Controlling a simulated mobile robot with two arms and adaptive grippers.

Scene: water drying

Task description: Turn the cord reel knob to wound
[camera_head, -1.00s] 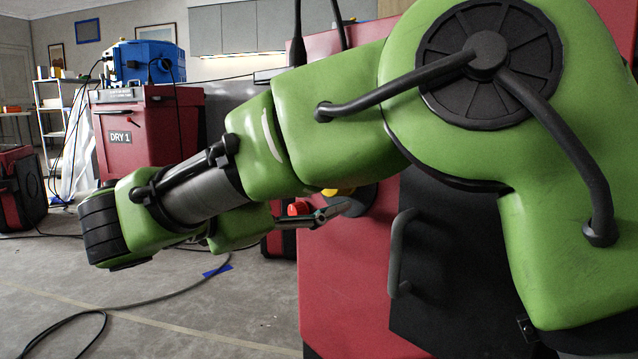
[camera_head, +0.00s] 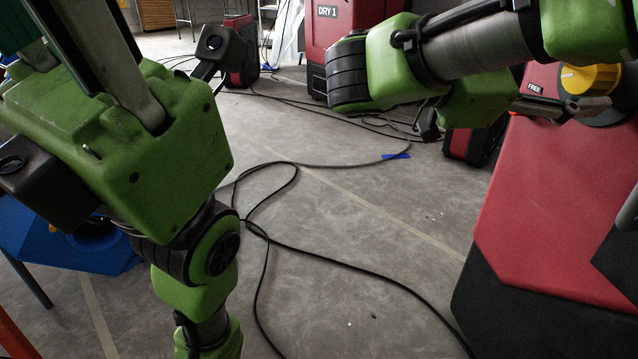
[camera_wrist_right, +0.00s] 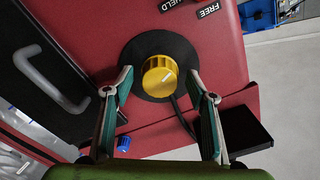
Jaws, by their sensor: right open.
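The yellow knob (camera_wrist_right: 157,76) sits on a round black disc (camera_wrist_right: 140,52) on a red casing (camera_wrist_right: 105,30). A white line on the knob points toward upper right in the right wrist view. It also shows in the head view (camera_head: 588,78) at the upper right. My right gripper (camera_wrist_right: 160,84) is open, with one finger on each side of the knob; I cannot tell whether they touch it. It also shows in the head view (camera_head: 585,106), beside the knob. My left gripper (camera_head: 65,45) is at the upper left of the head view, its fingertips cut off by the frame.
A "FREE" label (camera_wrist_right: 208,10) and a partly cut-off label stand beside the disc. A grey handle (camera_wrist_right: 38,65) is on a dark panel. A small blue part (camera_wrist_right: 124,143) lies near one finger. Black cables (camera_head: 330,255) cross the grey floor, which is otherwise mostly clear.

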